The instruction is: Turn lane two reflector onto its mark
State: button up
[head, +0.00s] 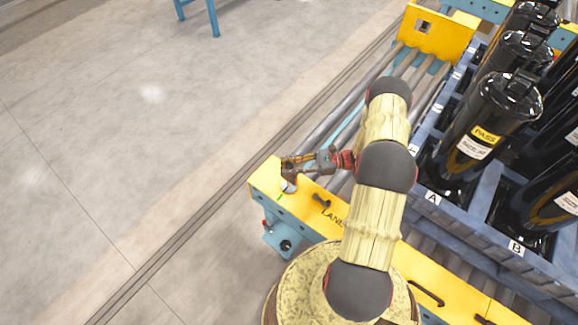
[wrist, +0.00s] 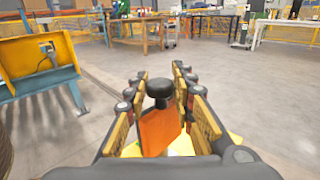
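The reflector (wrist: 158,132) is an orange plate beneath a round black knob (wrist: 160,90), in the middle of the wrist view. My gripper (wrist: 160,72) has its two fingers apart, one on each side of the knob and plate. Narrow gaps seem to show beside the plate; contact lower down cannot be told. In the head view my gripper (head: 288,166) is at the left end of the yellow conveyor end plate (head: 318,213), marked with partly covered "LANE" lettering.
Conveyor rollers (head: 345,105) run behind the end plate. A black handle (head: 425,293) is on the yellow plate. A blue stand with a yellow panel (wrist: 38,57) is at left in the wrist view. The floor left is clear.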

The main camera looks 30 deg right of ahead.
jog(key=o, duration=0.4)
jog(key=shift+c, duration=0.2)
jog(key=shift+d, duration=0.1)
jog(key=v, duration=0.7)
jog(key=shift+d, duration=0.15)
jog(key=shift+s, duration=0.1)
jog(key=s+a+r+n+g+h, duration=0.1)
jog(key=a+r+n+g+h, duration=0.45)
jog(key=r, duration=0.65)
jog(key=s+a+r+n+g+h, duration=0.1)
jog(key=a+r+n+g+h, duration=0.15)
jog(key=a+r+n, duration=0.65)
jog(key=s+a+r+n+t+h, duration=0.3)
jog(key=s+r+n+h, duration=0.1)
jog(key=s+r, duration=0.3)
jog(key=s+a+r+n+t+h, duration=0.3)
jog(key=s+r, duration=0.4)
jog(key=r, duration=0.5)
jog(key=shift+s+a+n+h, duration=0.2)
jog(key=shift+s+n+h, duration=0.2)
jog(key=shift+n+h, duration=0.35)
